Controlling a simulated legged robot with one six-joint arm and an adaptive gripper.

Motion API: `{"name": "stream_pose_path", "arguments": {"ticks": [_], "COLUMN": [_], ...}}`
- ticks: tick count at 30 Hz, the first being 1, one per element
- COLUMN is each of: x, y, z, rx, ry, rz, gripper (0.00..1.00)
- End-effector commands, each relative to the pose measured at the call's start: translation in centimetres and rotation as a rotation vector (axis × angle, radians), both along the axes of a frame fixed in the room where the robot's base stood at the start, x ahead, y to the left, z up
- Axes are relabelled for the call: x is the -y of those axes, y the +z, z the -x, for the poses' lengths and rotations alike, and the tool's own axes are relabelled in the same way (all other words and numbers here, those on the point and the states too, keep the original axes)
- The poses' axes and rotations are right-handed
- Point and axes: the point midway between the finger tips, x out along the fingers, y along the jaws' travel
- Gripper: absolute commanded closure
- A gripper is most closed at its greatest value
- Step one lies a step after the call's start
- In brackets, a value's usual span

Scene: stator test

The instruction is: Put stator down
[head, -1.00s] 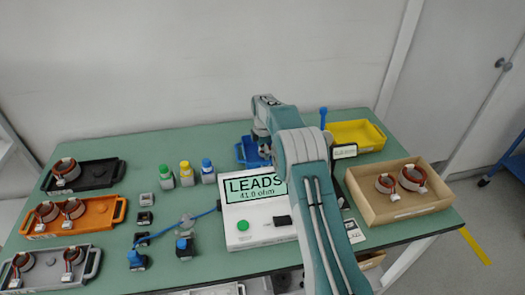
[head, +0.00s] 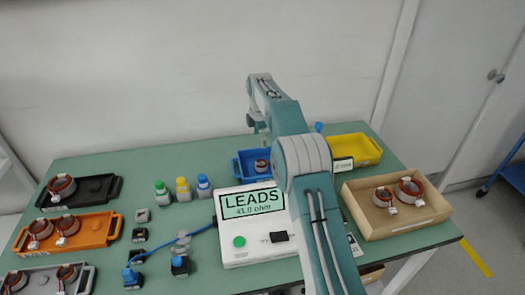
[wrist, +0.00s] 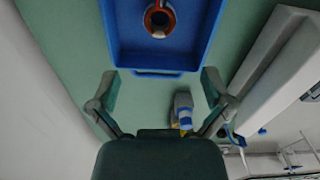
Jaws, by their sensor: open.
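A stator (head: 262,167), a ring with copper-red windings, sits in the blue tray (head: 240,172) at the back middle of the table. In the wrist view the same stator (wrist: 160,19) lies inside the blue tray (wrist: 118,56), near the top edge of the picture. My gripper (head: 258,126) is above and behind the tray in the head view, apart from it. In the wrist view my gripper (wrist: 160,88) has its fingers spread wide with nothing between them. My arm hides part of the table to the right of the tray.
A white tester (head: 250,230) reading "LEADS 41.0 ohm" stands in front of the blue tray. A yellow tray (head: 368,146) and a wooden box (head: 400,226) with two stators are right. Black (head: 100,190), orange (head: 95,235) and grey trays with stators are left.

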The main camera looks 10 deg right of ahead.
Motion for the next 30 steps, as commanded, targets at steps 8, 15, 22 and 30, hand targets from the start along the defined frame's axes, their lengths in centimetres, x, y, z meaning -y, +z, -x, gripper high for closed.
{"name": "stream_pose_path", "arguments": {"ticks": [8, 15, 22, 30], "x": [0.0, 0.0, 0.0, 0.0], "y": [6.9, 13.5, 17.9, 19.8], "z": [3.3, 9.5, 16.9, 26.5], "rx": [0.065, 0.14, 0.211, 0.282], "ry": [-0.196, -0.475, -0.74, -1.046], "rz": [-0.006, -0.035, -0.083, -0.164], "gripper": [0.0, 0.0, 0.0, 0.0]}}
